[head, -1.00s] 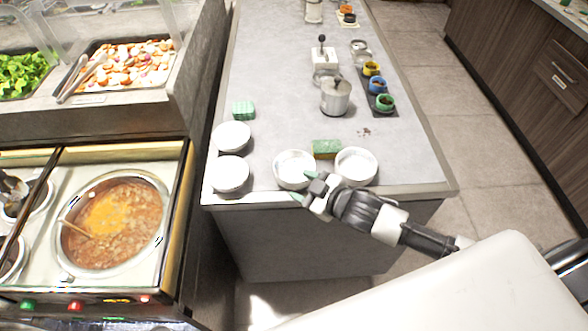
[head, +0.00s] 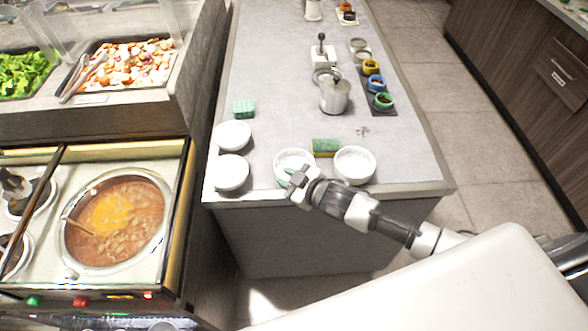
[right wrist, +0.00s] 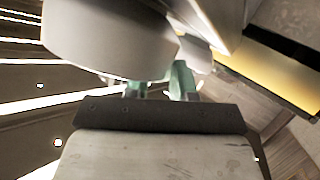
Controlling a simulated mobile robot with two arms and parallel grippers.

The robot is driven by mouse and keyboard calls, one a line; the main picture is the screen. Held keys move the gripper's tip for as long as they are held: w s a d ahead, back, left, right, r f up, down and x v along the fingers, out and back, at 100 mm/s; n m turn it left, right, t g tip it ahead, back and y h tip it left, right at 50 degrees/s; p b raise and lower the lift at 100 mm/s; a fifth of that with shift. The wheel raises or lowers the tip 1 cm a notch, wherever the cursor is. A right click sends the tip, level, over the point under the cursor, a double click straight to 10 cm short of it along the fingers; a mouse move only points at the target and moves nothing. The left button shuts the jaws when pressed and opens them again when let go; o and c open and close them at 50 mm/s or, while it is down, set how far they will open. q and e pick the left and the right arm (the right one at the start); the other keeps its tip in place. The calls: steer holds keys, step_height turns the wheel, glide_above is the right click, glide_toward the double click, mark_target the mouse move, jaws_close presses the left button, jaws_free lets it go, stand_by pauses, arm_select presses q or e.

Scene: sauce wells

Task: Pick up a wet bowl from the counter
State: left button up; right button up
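Several white bowls stand at the near end of the counter (head: 285,110). Two sit at the left, a rear one (head: 233,135) and a front one (head: 230,173). Two more stand open side up, a middle bowl (head: 294,160) and a right bowl (head: 355,165). Which are wet I cannot tell. My right gripper (head: 291,176) is at the front rim of the middle bowl and covers part of it. In the right wrist view its green fingertips (right wrist: 156,84) are apart, just under a large pale bowl (right wrist: 110,40). My left gripper is out of view.
A green-yellow sponge (head: 326,147) lies behind the middle and right bowls, and a green sponge (head: 244,109) behind the left ones. A metal pot (head: 335,97) and small sauce jars (head: 384,101) stand farther back. A soup pot (head: 115,222) is at the left.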

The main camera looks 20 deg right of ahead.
steer(key=shift+f, duration=0.1)
jaws_close()
